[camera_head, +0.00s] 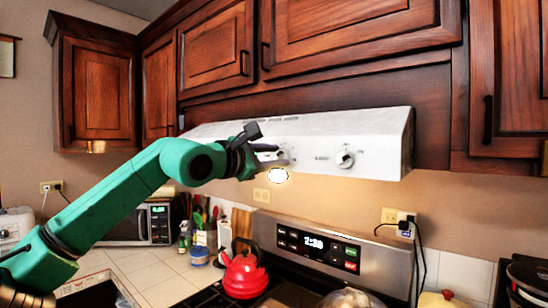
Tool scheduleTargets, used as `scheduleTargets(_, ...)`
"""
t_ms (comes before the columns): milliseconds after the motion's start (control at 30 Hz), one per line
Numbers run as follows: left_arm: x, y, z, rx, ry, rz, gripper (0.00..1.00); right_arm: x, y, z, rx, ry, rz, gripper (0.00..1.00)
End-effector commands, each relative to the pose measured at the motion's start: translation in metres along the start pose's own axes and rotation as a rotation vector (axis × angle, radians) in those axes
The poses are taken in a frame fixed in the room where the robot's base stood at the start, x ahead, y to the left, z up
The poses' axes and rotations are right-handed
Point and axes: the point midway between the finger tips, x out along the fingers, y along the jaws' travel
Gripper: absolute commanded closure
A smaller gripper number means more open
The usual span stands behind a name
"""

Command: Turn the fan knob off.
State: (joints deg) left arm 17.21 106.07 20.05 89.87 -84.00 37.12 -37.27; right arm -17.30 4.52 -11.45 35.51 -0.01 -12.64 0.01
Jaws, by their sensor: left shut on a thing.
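A white range hood (372,125) hangs under the dark wood cabinets, with knobs on its sloped front. One knob (344,160) is in plain view at the right of the hood's front, with small markings beside it. Another knob (282,155) is at the tip of my left gripper (268,149), mostly covered by the fingers. My left arm reaches up from the lower left, and the gripper is shut on this knob. I cannot read which label belongs to the fan. My right gripper is not in view.
Below stand a stove with a lit display (313,243) and a red kettle (244,272). A microwave (150,224) and utensils sit on the tiled counter at left. Cabinets (350,30) close off the space above the hood. The air before the hood's right half is clear.

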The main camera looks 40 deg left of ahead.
Motion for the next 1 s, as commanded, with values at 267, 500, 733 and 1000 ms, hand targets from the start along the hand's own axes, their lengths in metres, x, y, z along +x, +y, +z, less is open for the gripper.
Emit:
scheduleTargets(267, 0.0, 0.001, -0.001, -0.154, 0.001, 0.002, 1.0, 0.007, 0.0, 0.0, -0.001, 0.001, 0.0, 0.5)
scheduleTargets(500, 0.0, 0.001, -0.002, -0.365, 0.001, 0.002, 1.0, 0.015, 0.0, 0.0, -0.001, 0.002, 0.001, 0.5)
scheduleTargets(733, 0.0, 0.002, -0.003, -0.568, 0.001, 0.002, 1.0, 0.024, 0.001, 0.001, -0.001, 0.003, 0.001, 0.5)
scheduleTargets(1000, 0.0, 0.004, -0.002, -0.748, -0.001, 0.002, 1.0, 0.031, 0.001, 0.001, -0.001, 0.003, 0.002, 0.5)
